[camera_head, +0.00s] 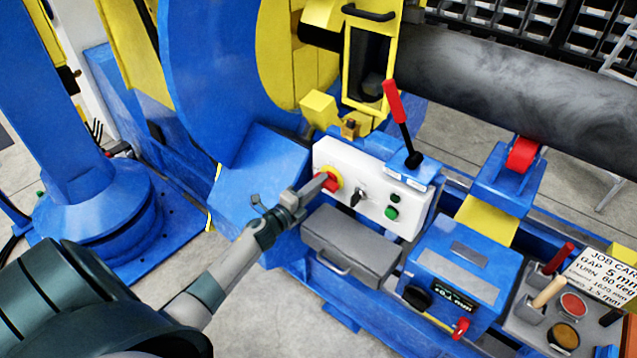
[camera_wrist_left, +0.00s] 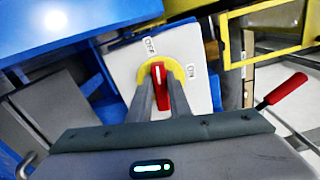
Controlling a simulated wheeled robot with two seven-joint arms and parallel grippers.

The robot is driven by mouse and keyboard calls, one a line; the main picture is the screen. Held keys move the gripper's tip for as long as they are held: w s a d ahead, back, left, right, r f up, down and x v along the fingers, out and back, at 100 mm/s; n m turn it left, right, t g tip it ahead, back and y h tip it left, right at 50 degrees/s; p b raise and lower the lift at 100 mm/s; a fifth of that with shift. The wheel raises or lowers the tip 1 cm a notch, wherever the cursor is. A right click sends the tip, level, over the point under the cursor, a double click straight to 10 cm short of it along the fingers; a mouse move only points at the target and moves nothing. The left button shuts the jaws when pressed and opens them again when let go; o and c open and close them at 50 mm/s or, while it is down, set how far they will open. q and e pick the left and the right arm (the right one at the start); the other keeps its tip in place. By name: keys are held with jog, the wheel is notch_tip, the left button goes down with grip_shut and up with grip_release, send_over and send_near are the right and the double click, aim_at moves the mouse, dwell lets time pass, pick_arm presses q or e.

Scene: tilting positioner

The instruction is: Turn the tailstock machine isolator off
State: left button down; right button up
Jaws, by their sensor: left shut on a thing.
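The isolator is a red handle (camera_wrist_left: 159,90) on a yellow round plate (camera_wrist_left: 178,68), mounted on a white control panel (camera_head: 386,190). My left gripper (camera_head: 321,184) is at the panel's left end, shut on the red handle. In the left wrist view its two fingers (camera_wrist_left: 160,100) lie on either side of the handle. The handle's white line points up in that view, roughly towards the upper small label, which looks like OFF. Another label, which looks like ON, is to the right of the plate. My right gripper is not in view.
Right of the isolator, the panel has a black selector (camera_head: 358,196) and a green button (camera_head: 391,213). A red-handled lever (camera_head: 395,103) stands above the panel. A grey drawer box (camera_head: 350,246) is below it. A yellow frame (camera_head: 372,60) rises behind.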

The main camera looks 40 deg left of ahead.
pick_arm(q)
jog(key=shift+f+n, duration=0.1)
jog(key=shift+n, duration=0.8)
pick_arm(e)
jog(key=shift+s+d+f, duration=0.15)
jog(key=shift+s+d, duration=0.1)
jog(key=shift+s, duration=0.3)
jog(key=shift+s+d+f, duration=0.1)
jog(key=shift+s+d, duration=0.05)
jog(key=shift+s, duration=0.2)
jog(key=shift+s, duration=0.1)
pick_arm(q)
jog(key=c, duration=1.6)
grip_release()
jog(key=shift+c, duration=0.2)
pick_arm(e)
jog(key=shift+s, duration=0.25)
pick_arm(q)
jog(key=shift+s, duration=0.15)
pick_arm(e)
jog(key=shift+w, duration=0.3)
